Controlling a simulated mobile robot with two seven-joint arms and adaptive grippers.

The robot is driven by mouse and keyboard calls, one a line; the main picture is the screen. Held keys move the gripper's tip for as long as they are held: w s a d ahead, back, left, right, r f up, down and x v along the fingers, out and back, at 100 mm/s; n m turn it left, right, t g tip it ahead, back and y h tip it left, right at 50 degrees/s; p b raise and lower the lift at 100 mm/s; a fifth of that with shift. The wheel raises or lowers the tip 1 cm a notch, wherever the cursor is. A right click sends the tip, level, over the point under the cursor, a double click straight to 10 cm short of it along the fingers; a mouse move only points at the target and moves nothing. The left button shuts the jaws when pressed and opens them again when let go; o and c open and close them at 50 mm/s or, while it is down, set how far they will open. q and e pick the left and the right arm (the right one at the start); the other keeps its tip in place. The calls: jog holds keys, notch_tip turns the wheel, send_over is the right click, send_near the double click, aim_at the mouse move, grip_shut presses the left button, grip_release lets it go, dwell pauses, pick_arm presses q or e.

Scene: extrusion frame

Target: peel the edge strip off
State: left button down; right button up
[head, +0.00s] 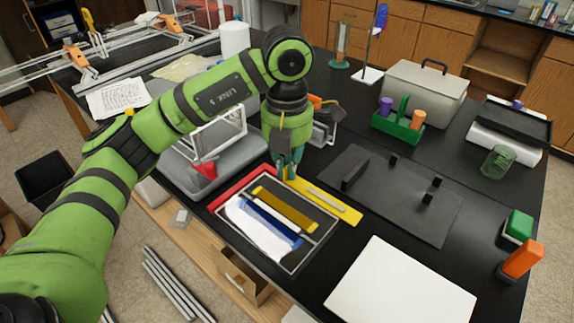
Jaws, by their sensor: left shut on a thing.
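My left gripper (287,172) points down, its fingers closed at the upper left end of a flat yellow bar (347,213). A thin pale grey strip (326,199) lies along that bar, and I take it to be the edge strip. The fingers hide its near end, so I cannot see how much of it is lifted. A dark tray (291,266) lies just below, with a yellow piece (284,208), a blue and white piece (262,228) and a red strip (241,187) along its upper left side. My right gripper is not in view.
A dark plate with small blocks (385,195) lies right of the bar. A white panel (400,290) lies at the front. A green caddy (398,122) and a grey case (425,90) stand behind. A grey bin (185,175) with a wire rack is close to my left arm.

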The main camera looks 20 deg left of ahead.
pick_arm(q)
jog(key=shift+r+p, duration=2.25)
jog(key=shift+r, duration=1)
jog(key=shift+f, duration=0.1)
